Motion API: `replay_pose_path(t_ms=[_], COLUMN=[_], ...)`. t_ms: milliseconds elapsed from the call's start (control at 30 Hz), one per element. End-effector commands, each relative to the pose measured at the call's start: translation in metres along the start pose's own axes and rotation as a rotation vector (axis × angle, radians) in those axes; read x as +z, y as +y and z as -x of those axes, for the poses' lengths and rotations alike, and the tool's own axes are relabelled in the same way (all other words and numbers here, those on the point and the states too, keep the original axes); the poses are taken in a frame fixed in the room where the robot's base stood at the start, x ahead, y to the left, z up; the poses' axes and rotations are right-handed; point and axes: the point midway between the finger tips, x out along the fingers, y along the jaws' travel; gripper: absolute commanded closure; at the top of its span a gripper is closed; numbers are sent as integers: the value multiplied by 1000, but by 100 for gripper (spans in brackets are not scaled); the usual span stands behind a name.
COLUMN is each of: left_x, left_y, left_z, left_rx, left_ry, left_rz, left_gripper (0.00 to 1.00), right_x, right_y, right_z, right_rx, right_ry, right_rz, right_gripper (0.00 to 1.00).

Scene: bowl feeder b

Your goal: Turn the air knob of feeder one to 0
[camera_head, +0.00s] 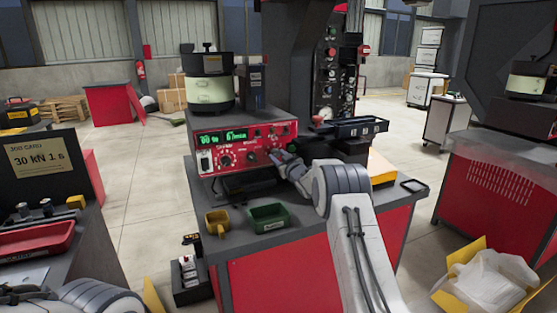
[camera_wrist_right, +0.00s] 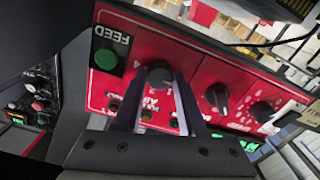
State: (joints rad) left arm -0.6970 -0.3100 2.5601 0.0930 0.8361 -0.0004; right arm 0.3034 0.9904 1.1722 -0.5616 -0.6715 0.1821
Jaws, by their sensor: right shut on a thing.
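Feeder one's red control panel (camera_head: 246,146) stands on the table, with a green-lit display and several black knobs. My right gripper (camera_head: 276,156) reaches the right part of its front. In the right wrist view the panel (camera_wrist_right: 235,75) appears upside down. There my right gripper (camera_wrist_right: 160,92) is shut on a dark knob (camera_wrist_right: 159,76), taken as the air knob from the partly hidden lettering under it. Its pointer is mostly hidden by the fingers, so I cannot read its setting. My left gripper is out of view; only part of my left arm shows at the lower left.
Beside the held knob are a green FEED button (camera_wrist_right: 105,59) and another black knob (camera_wrist_right: 217,96). The bowl feeder (camera_head: 208,85) stands behind the panel. A yellow cup (camera_head: 217,223) and a green bin (camera_head: 269,217) sit on the table in front.

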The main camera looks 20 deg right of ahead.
Motion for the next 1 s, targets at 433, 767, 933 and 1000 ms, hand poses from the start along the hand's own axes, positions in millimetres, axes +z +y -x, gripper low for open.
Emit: replay_pose_path(t_ms=[433, 767, 933, 1000], left_x=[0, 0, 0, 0], left_y=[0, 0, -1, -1], left_z=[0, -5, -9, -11], left_rx=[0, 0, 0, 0], left_ry=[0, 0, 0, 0], left_rz=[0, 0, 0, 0], left_gripper=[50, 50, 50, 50], right_x=[0, 0, 1, 1], right_y=[0, 1, 0, 1], right_z=[0, 24, 53, 66], right_rx=[0, 1, 1, 2], right_ry=[0, -1, -2, -2], right_rz=[-1, -2, -2, -2], right_gripper=[30, 30, 30, 30])
